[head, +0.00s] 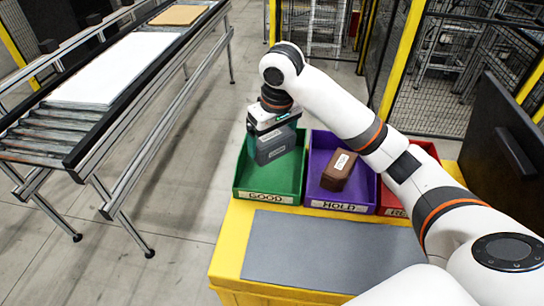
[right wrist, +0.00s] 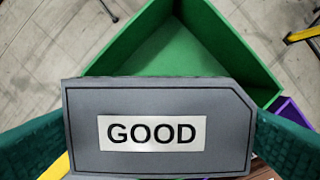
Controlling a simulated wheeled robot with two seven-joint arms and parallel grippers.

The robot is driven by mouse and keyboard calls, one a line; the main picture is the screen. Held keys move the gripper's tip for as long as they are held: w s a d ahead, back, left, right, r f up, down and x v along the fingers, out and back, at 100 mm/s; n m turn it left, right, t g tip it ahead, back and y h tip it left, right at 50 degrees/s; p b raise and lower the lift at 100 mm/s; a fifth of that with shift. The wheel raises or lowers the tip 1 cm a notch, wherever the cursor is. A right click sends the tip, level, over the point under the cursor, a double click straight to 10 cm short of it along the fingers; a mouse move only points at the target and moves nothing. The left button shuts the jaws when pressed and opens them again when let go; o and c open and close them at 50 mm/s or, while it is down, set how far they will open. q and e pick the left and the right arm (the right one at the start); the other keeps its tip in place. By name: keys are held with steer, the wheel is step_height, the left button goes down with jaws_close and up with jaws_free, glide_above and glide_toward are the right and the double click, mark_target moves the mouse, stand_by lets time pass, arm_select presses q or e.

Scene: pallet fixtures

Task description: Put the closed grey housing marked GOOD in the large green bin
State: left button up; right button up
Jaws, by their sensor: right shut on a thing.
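My right gripper (head: 272,128) is shut on the grey housing (head: 274,148) and holds it over the back part of the large green bin (head: 243,178). In the right wrist view the housing (right wrist: 220,112) shows a white label reading GOOD, between two teal fingers. The green bin (right wrist: 128,42) lies beyond it there, and its visible floor is empty. The exact height of the housing above the bin floor is hard to tell. My left gripper is not in view.
A purple HOLD bin (head: 318,190) with a brown box (head: 339,171) stands right of the green bin. A red bin (head: 393,208) is partly hidden behind my right arm. A grey mat (head: 325,250) lies clear in front. A roller conveyor (head: 40,135) stands at left.

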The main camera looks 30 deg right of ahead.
mark_target(275, 137)
steer(key=shift+s+a+f, duration=0.1)
steer(key=shift+s+f, duration=0.05)
steer(key=shift+f, duration=0.95)
steer(key=f, duration=0.2)
steer(key=f+p, duration=0.1)
steer(key=f, duration=0.1)
steer(key=shift+w+d+f, duration=0.1)
steer(key=shift+w+d, duration=0.1)
steer(key=shift+w, duration=0.05)
steer(key=o, duration=0.8)
steer(key=shift+f, duration=0.15)
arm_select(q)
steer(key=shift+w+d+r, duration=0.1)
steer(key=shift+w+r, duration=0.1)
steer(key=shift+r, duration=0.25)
arm_select(e)
steer(key=shift+r, duration=0.25)
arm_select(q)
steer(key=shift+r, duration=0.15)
arm_select(e)
steer(key=r, duration=0.4)
steer(key=s+r, duration=0.1)
steer(key=r, duration=0.6)
steer(key=shift+s+d+r, duration=0.1)
steer(key=shift+s+r, duration=0.25)
